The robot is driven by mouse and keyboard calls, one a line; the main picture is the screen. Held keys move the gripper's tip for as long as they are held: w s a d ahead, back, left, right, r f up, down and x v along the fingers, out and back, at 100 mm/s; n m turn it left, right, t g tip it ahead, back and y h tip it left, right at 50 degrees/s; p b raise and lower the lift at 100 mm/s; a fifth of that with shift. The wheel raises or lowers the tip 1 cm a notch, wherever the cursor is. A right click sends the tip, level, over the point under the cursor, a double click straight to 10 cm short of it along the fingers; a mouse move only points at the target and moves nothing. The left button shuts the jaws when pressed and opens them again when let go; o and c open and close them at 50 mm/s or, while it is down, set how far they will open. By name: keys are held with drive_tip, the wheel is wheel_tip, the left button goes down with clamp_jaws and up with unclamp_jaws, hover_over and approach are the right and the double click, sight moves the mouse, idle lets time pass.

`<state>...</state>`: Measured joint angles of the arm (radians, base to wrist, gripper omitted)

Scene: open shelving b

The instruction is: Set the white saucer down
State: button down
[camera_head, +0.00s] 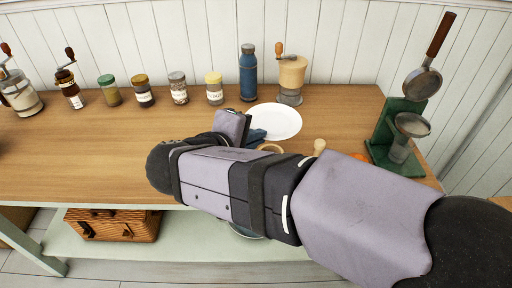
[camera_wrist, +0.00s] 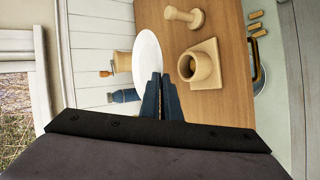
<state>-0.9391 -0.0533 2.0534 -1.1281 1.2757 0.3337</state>
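The white saucer (camera_head: 276,121) is above the back part of the wooden counter, in front of the blue bottle and the grinder. It looks roughly level in the head view. My gripper (camera_head: 257,136) is at its near left edge, with the dark blue fingers partly hidden by my arm. In the wrist view, the saucer (camera_wrist: 148,53) is at the fingertips of my gripper (camera_wrist: 160,78). The fingers are close together and appear shut on its rim. The frames do not clearly show the gap between the saucer and the counter.
A blue bottle (camera_head: 248,75) and a grinder (camera_head: 291,80) stand behind the saucer. Several jars (camera_head: 178,88) line the back left. A wooden mortar (camera_wrist: 202,68) and pestle (camera_wrist: 184,17) are nearby. A green stand (camera_head: 388,132) is at right. The left counter (camera_head: 80,150) is clear.

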wheel_tip(320, 180, up, 20)
drive_tip(key=p, duration=1.9)
drive_tip(key=shift+r, duration=0.15)
drive_tip(key=s+a+f+b, duration=0.2)
drive_tip(key=a+f+b, duration=0.3)
drive_tip(key=a+f, duration=0.5)
drive_tip(key=s+a+f+b, duration=0.2)
drive_tip(key=a+f+b, duration=0.3)
drive_tip(key=a+f, duration=0.5)
wheel_tip(320, 180, down, 7)
drive_tip(key=shift+s+f, duration=0.2)
drive_tip(key=shift+s, duration=0.05)
